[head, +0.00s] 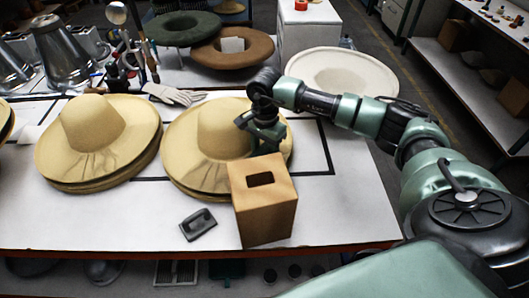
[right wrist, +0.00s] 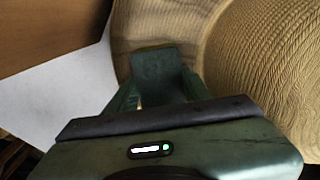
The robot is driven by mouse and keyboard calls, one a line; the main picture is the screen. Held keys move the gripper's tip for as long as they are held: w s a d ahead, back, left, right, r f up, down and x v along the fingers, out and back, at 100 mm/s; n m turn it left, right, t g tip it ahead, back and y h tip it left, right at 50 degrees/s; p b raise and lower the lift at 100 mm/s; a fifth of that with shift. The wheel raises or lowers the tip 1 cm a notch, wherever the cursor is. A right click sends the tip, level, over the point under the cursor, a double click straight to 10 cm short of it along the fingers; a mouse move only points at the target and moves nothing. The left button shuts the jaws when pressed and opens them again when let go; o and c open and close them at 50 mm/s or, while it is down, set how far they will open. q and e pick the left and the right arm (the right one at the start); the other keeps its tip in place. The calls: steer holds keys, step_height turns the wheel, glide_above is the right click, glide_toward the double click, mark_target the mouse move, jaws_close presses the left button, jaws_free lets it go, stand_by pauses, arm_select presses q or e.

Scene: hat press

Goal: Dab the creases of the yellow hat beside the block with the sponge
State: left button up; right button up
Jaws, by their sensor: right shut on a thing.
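A yellow hat (head: 210,145) with a wide brim lies in the middle of the table, stacked on other brims, behind the brown block (head: 262,205) with a slot in its top. Creases show as streaks at the front of its crown. My right gripper (head: 266,136) is at the right side of the crown, low over the brim. In the right wrist view my fingers (right wrist: 160,90) are against or very near the straw weave (right wrist: 265,75). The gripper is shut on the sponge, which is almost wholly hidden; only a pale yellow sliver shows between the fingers. My left gripper is out of view.
Another yellow hat stack (head: 95,140) stands at the left. A dark handled tool (head: 198,225) lies left of the block. White gloves (head: 173,95) lie behind. Green (head: 182,27), brown (head: 235,48) and cream (head: 342,75) hats stand at the back. The table's front left is clear.

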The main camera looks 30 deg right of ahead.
steer(key=shift+s+f+b, duration=0.1)
steer(key=shift+f+b, duration=0.1)
steer(key=shift+b, duration=0.15)
stand_by(1.6)
steer(key=shift+r, duration=0.1)
step_height(320, 180, up, 2)
steer(key=shift+r+p, duration=0.1)
steer(key=shift+p, duration=0.65)
step_height(320, 180, up, 12)
steer(key=p, duration=0.6)
